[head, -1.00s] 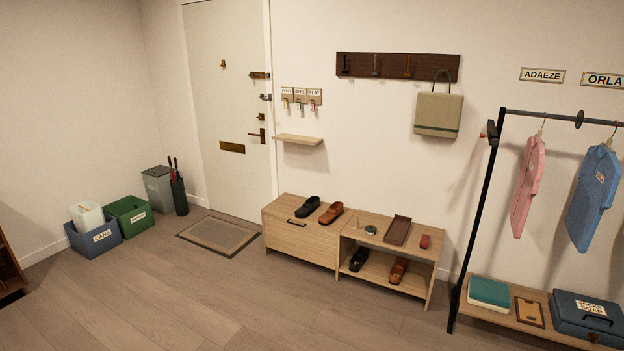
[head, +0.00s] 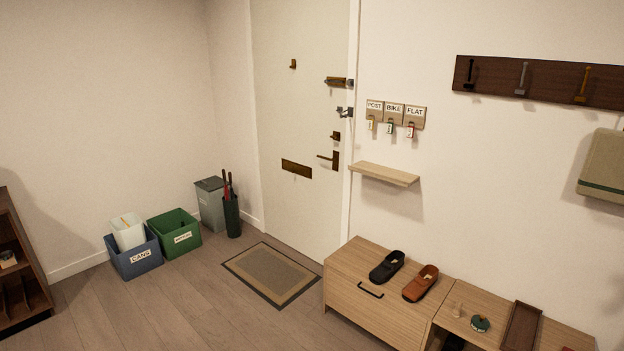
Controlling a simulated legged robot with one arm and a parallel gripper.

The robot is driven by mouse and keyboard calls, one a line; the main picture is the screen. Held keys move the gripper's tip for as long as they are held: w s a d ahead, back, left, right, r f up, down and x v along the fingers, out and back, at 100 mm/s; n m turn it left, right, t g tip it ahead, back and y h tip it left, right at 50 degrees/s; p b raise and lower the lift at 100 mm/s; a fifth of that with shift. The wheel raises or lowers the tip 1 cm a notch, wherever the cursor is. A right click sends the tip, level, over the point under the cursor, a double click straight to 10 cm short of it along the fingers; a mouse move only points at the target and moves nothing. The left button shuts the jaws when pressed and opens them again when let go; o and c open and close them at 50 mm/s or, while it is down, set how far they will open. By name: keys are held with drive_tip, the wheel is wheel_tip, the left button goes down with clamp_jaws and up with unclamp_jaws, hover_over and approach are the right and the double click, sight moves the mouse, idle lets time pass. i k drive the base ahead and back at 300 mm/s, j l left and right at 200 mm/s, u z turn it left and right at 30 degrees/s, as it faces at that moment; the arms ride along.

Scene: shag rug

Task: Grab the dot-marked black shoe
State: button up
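A black shoe (head: 387,266) sits on top of the light wood shoe bench (head: 345,288), at its left part. A brown shoe (head: 421,283) sits just to its right, apart from it. Another dark shoe (head: 453,342) shows only partly in the open shelf below, cut off by the bottom edge. I cannot make out a dot mark on either black shoe at this size. My gripper is not in the head view.
A doormat (head: 270,273) lies before the door, left of the bench. Blue (head: 136,257) and green (head: 175,234) bins, a grey bin and an umbrella stand (head: 232,216) line the left corner. A wall shelf (head: 384,173) juts out above the bench. The floor at front left is clear.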

sight(394, 261)
drive_tip(key=i+j+z, duration=0.1)
drive_tip(key=i, duration=0.35)
drive_tip(key=i+j+z, duration=0.15)
drive_tip(key=i, duration=0.35)
drive_tip(key=i+j+z, duration=0.1)
drive_tip(key=i, duration=0.35)
drive_tip(key=i+j+z, duration=0.15)
drive_tip(key=i+j, duration=0.2)
drive_tip(key=i+j+z, duration=0.1)
drive_tip(key=i+j, duration=0.15)
drive_tip(key=i, duration=0.3)
drive_tip(key=i+j+z, duration=0.5)
drive_tip(key=j, duration=0.15)
drive_tip(key=i+j+z, duration=0.2)
drive_tip(key=j, duration=0.15)
drive_tip(key=i+j+z, duration=0.1)
drive_tip(key=j+z, duration=0.15)
drive_tip(key=j, duration=0.15)
